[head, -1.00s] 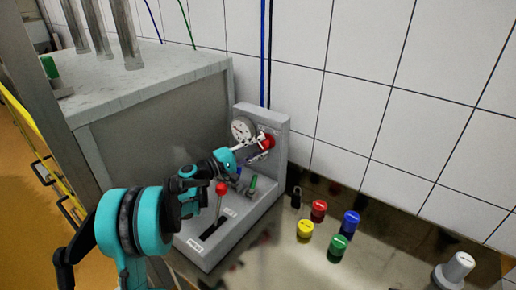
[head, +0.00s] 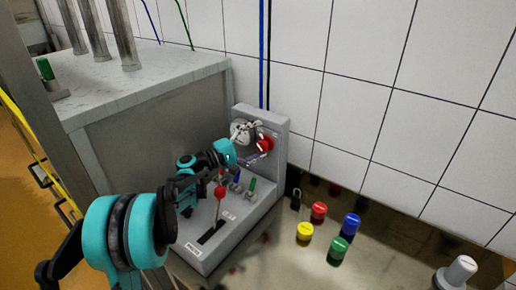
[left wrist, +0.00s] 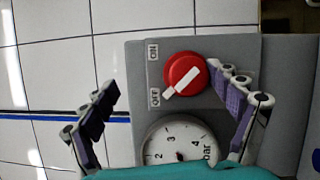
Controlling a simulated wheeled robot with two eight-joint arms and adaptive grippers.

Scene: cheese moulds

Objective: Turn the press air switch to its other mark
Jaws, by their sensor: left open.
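The press air switch is a round red knob with a white bar; it shows in the head view (head: 264,144) and in the left wrist view (left wrist: 185,74). The bar's end points at the OFF label (left wrist: 154,97); the ON label (left wrist: 153,51) is beside it. My left gripper (head: 256,143) is open in front of the panel. In the left wrist view, its fingers (left wrist: 163,80) stand wide apart on either side of the knob, the right one much closer to it. I see no clear contact. My right gripper is not in view.
A pressure gauge (left wrist: 180,146) sits beside the switch. Below are a red-topped lever (head: 220,192) and small coloured toggles (head: 252,184). A padlock (head: 296,198) and coloured caps (head: 319,211) lie on the bench to the right. A tiled wall (head: 370,90) stands behind.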

